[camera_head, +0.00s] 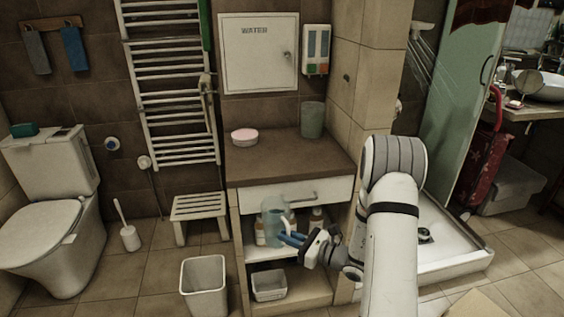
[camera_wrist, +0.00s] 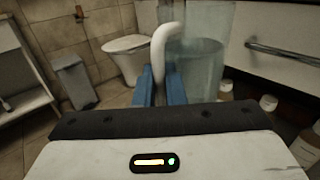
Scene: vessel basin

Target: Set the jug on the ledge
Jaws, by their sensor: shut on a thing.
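The jug (camera_head: 271,222) is translucent pale blue with a white handle. In the head view it is in front of the cabinet's open shelf, below the drawer front. My gripper (camera_head: 290,238) has blue fingers and is shut on the handle. In the wrist view the fingers of my gripper (camera_wrist: 161,88) stand on both sides of the white handle, and the jug's clear body (camera_wrist: 205,72) is just beyond, roughly upright. The brown cabinet top (camera_head: 285,164), the likely ledge, is above the jug and mostly bare.
A pink-lidded round dish (camera_head: 244,136) and a grey-green tumbler (camera_head: 312,120) stand at the back of the top. Bottles (camera_head: 316,218) stand on the shelf. A bin (camera_head: 204,286) and stool (camera_head: 199,208) are left.

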